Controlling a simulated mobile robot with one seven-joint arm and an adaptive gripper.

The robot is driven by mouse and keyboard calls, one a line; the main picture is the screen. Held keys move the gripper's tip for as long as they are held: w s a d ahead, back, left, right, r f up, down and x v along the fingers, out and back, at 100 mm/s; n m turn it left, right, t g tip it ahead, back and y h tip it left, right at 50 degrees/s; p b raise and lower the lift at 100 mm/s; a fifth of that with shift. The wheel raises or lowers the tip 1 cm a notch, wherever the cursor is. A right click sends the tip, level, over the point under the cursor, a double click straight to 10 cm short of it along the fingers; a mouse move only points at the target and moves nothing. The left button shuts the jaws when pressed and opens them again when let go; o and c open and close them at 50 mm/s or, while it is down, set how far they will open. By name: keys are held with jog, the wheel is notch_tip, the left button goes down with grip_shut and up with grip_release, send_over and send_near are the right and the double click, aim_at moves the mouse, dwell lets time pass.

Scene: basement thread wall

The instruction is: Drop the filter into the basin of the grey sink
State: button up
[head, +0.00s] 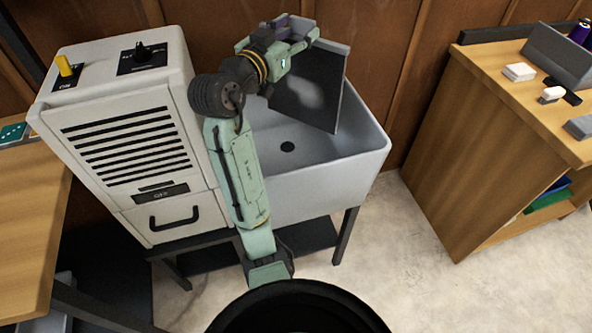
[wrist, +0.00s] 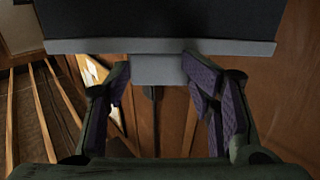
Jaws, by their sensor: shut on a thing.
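The filter (head: 321,92) is a flat dark square panel with a grey rim. My gripper (head: 290,32) is shut on it near its top edge. The filter hangs tilted above the basin of the grey sink (head: 355,150). In the head view its lower corner overlaps the back of the basin; I cannot tell whether it touches. In the wrist view the filter (wrist: 165,20) fills the top, and a grey tab (wrist: 158,69) on it lies between the purple-padded fingers (wrist: 165,90). Part of the basin is hidden behind my arm and the filter.
A white cabinet (head: 130,130) with knobs, a vent and a drawer handle stands left of the sink. A wooden desk (head: 490,150) with small objects is at right. A brown panelled wall (head: 210,30) is close behind. Bare floor (head: 400,270) lies in front.

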jog(key=shift+f, duration=0.55)
jog(key=o, duration=1.2)
jog(key=v, duration=1.2)
